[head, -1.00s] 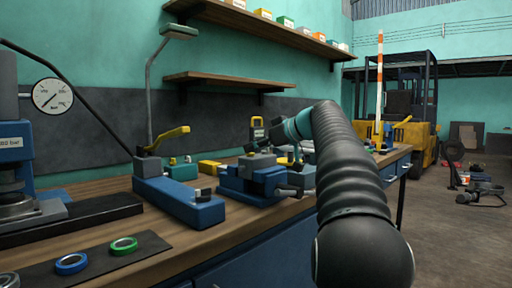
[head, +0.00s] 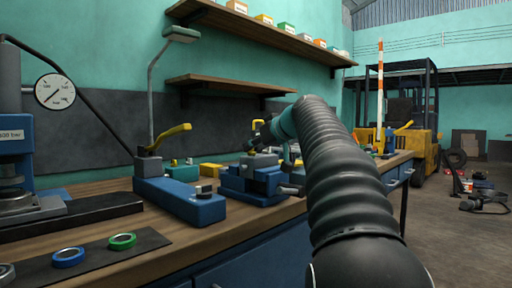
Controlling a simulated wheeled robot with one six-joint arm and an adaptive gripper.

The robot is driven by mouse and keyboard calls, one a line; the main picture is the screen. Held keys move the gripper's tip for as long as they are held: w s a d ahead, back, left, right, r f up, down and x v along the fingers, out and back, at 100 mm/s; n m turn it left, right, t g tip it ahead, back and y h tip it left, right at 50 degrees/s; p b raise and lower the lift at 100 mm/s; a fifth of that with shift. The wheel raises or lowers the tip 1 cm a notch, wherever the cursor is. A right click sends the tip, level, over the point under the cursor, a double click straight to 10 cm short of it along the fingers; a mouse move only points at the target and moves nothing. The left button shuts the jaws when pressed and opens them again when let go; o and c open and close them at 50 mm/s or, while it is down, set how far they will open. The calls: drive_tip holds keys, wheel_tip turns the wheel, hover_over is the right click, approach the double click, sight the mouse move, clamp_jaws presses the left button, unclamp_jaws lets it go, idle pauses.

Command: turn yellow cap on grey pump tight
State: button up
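A grey block-shaped part, which I take to be the grey pump (head: 262,160), sits in the blue vise (head: 262,180) on the workbench. A small yellow spot on top of it may be the yellow cap (head: 252,152); it is too small to be sure. My gripper (head: 258,142) is dark and small, beyond the teal band of my arm. It is just above the grey part, close to the yellow spot. I cannot tell whether they touch. The fingers are too small and dark to tell whether they are open.
A blue hand pump with a yellow lever (head: 172,137) stands left of the vise. A blue press (head: 15,155) with a gauge is at far left. Tape rings lie on a dark mat (head: 85,262). A lamp post (head: 150,100) rises behind. A forklift (head: 405,115) stands beyond the bench.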

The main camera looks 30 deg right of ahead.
drive_tip(key=o, duration=0.4)
drive_tip(key=shift+o, duration=0.2)
drive_tip(key=v, duration=1.2)
drive_tip(key=s+a+f+m+g, duration=0.2)
drive_tip(key=s+a+f+g, duration=0.35)
drive_tip(key=a+f, duration=1)
drive_tip(key=s+a+f+g+h, duration=0.1)
drive_tip(key=s+a+f, duration=0.2)
drive_tip(key=s+f, duration=0.7)
drive_tip(key=s+a+f+g+h+p, duration=0.1)
drive_tip(key=s+a+f, duration=0.1)
drive_tip(key=s+f, duration=0.7)
wheel_tip(320, 180, down, 6)
drive_tip(key=shift+s+a+f, duration=0.2)
drive_tip(key=shift+s+a, duration=0.15)
drive_tip(key=shift+a, duration=0.05)
